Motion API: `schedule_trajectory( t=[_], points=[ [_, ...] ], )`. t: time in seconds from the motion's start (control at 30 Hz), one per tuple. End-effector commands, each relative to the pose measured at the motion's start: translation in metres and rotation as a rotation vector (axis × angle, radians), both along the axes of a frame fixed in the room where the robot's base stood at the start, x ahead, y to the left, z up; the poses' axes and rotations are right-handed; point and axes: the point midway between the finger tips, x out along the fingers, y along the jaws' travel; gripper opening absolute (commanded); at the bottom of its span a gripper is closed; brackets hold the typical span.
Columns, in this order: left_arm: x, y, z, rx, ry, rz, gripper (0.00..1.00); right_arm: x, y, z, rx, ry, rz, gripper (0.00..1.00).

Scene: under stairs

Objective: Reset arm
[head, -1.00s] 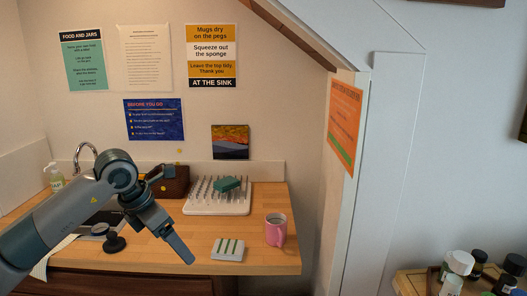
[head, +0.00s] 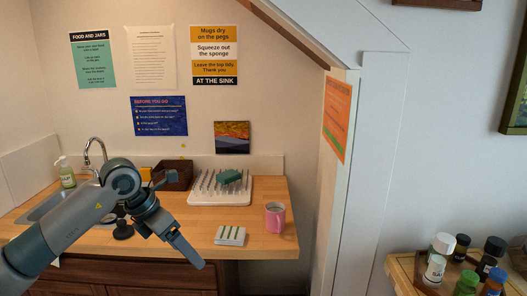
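My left arm (head: 70,222) comes in from the left over the counter's front left part. Its gripper (head: 187,221) is open and empty, with one finger reaching down and right past the counter's front edge and the other near the dark brown box. No object is between the fingers. My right arm and gripper are not in view.
Several jars stand on a side table (head: 402,271).

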Motion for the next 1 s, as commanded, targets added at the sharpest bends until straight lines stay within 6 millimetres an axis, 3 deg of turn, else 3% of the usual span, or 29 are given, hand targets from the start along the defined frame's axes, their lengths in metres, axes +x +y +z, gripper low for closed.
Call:
schedule_trajectory(
  t=[0.37, 0.67, 0.87, 1.0],
  points=[
    [-0.004, -0.054, -0.041, -0.294, 0.158, 0.011, 0.77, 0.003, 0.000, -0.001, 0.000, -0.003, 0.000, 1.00],
    [0.007, -0.114, -0.094, -0.807, 0.414, 0.194, 0.77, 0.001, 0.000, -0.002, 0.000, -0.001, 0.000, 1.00],
    [0.034, -0.117, -0.156, -1.205, 0.601, 0.519, 0.77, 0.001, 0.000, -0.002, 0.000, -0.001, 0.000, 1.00],
    [0.049, -0.094, -0.226, -1.427, 0.707, 0.832, 0.77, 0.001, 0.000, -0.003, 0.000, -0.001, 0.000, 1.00]
  ],
)
